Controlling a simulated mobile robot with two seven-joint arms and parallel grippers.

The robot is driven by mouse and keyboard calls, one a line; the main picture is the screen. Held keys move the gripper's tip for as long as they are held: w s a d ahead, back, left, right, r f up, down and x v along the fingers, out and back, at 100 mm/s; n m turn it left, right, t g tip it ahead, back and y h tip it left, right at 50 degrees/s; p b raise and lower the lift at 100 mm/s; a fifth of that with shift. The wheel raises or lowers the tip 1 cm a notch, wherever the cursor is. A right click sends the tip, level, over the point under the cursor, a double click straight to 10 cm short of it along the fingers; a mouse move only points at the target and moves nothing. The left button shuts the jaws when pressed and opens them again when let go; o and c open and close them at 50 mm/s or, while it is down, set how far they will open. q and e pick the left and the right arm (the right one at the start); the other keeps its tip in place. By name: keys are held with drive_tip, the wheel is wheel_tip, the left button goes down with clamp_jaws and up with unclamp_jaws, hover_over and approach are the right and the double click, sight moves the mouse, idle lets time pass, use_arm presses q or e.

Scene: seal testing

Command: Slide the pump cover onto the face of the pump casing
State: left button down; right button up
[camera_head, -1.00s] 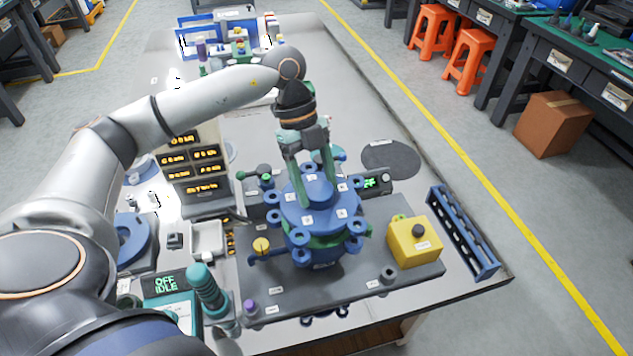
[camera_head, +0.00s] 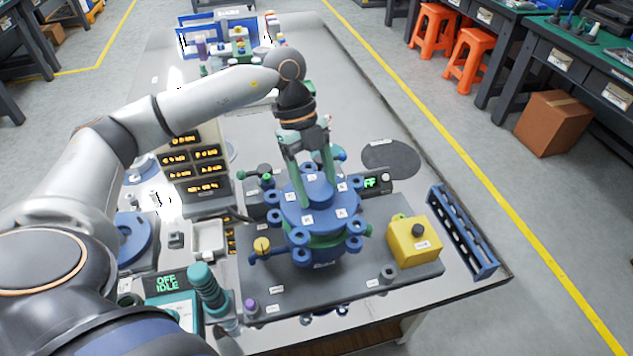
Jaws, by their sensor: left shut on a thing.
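The blue round pump cover (camera_head: 318,211) lies over the pump casing (camera_head: 325,246), a blue body with a green band and several bolt lugs around it. The cover looks level and lined up over the casing. Whether it is fully seated cannot be told from this angle. My left gripper (camera_head: 317,192) comes down from above and is shut on the raised hub in the cover's middle, one finger on each side. My right gripper is not in view.
A yellow box with a black knob (camera_head: 414,242) stands right of the casing, with a blue slotted rack (camera_head: 462,232) beyond it. A display panel (camera_head: 193,166) and a small white tray (camera_head: 208,238) are on the left. A dark round mat (camera_head: 391,157) lies behind, on open tabletop.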

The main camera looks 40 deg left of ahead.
use_arm(q)
drive_tip(key=shift+f+b, duration=0.35)
drive_tip(key=shift+f, duration=0.45)
drive_tip(key=shift+f, duration=0.2)
drive_tip(key=shift+f, duration=0.4)
drive_tip(key=shift+f+b, duration=0.35)
drive_tip(key=shift+f, duration=0.25)
idle(0.5)
drive_tip(key=shift+f, duration=0.1)
idle(0.8)
drive_tip(key=shift+c, duration=1.2)
unclamp_jaws()
drive_tip(key=shift+d, duration=0.1)
drive_tip(key=shift+o, duration=1.2)
drive_tip(key=shift+f, duration=0.1)
